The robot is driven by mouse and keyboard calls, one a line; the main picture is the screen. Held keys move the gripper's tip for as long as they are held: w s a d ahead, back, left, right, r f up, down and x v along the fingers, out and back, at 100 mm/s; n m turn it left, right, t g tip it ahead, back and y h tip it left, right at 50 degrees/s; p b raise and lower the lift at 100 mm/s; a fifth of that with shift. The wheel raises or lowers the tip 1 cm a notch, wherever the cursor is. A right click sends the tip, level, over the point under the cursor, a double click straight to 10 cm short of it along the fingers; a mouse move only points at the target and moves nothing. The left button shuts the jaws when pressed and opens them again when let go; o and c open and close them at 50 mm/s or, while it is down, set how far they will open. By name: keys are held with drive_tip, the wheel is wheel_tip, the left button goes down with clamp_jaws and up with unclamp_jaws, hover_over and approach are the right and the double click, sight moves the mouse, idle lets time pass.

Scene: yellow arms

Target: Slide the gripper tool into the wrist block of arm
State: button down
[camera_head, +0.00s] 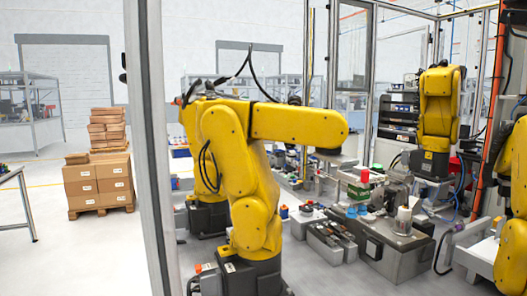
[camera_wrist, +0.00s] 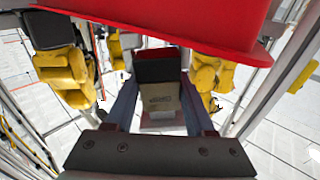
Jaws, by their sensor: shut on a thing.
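In the wrist view, my gripper (camera_wrist: 160,100) has its two dark fingers on either side of a tan block with a small label (camera_wrist: 160,95), dark on its upper part. The block appears to be the gripper tool, and my gripper is shut on it. In the head view, a large yellow arm (camera_head: 240,150) stands in the middle, its forearm reaching right. Its dark wrist block (camera_head: 330,155) is at the end of the forearm, with a grey plate under it. My gripper is not visible in the head view, so its distance from that wrist cannot be told.
A large red surface (camera_wrist: 165,22) crosses the top of the wrist view, close to the camera. More yellow arms stand at the right (camera_head: 440,110). Grey frame posts (camera_head: 158,150) and a bench with fixtures (camera_head: 390,245) surround the cell. Stacked cartons (camera_head: 98,180) stand left, with open floor around them.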

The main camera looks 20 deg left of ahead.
drive_tip(key=f, duration=0.2)
drive_tip(key=s, duration=0.1)
drive_tip(key=shift+a+f+g, duration=0.4)
wheel_tip(320, 180, up, 5)
drive_tip(key=p, duration=0.5)
drive_tip(key=shift+w, duration=0.1)
drive_tip(key=shift+d+r, duration=0.1)
drive_tip(key=shift+r, duration=0.1)
drive_tip(key=shift+w, duration=0.15)
